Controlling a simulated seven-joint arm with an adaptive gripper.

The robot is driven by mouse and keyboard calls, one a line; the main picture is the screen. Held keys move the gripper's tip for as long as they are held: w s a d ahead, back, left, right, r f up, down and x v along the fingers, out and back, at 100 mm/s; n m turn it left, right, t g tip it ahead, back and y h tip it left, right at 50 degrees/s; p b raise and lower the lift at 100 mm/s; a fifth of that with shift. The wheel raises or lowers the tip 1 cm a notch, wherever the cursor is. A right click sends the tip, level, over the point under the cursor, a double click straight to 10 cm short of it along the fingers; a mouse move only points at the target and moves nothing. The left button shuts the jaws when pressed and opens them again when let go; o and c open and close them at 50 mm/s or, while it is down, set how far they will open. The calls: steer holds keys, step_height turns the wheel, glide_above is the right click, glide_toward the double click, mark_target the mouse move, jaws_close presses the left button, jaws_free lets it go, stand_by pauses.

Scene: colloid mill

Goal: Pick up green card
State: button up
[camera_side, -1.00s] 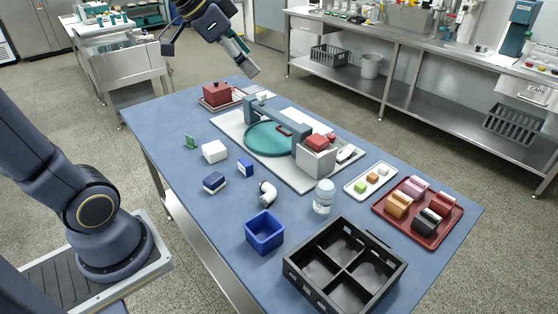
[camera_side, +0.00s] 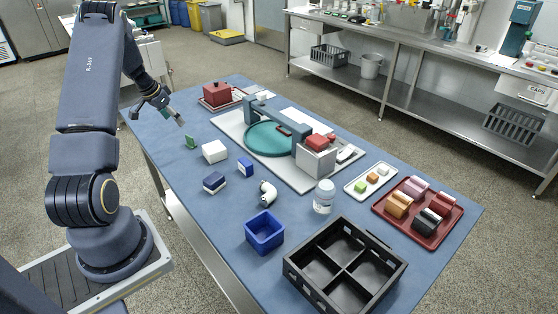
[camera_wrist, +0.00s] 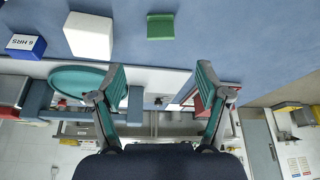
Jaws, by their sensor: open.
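The green card (camera_side: 190,142) stands on the blue table near its left edge, left of a white block. In the wrist view the green card (camera_wrist: 160,26) lies at the top middle, beyond and between my fingertips, with nothing touching it. My gripper (camera_side: 180,121) hangs above the table, a little behind the card and apart from it. In the wrist view my gripper (camera_wrist: 160,72) has its two teal-padded fingers spread wide with nothing between them.
A white block (camera_side: 214,151) sits close right of the card; blue-and-white blocks (camera_side: 214,182) lie nearer. The teal round plate (camera_side: 268,138) of a machine and a red box (camera_side: 217,93) stand behind. A blue bin (camera_side: 264,232) and black divided crate (camera_side: 345,262) are in front.

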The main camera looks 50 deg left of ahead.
mark_target(188, 136)
steer(key=x, duration=1.2)
steer(key=shift+w+a+r, duration=0.1)
steer(key=shift+w, duration=0.05)
steer(key=shift+c, duration=0.3)
steer(key=c, duration=0.9)
steer(key=shift+r, duration=0.2)
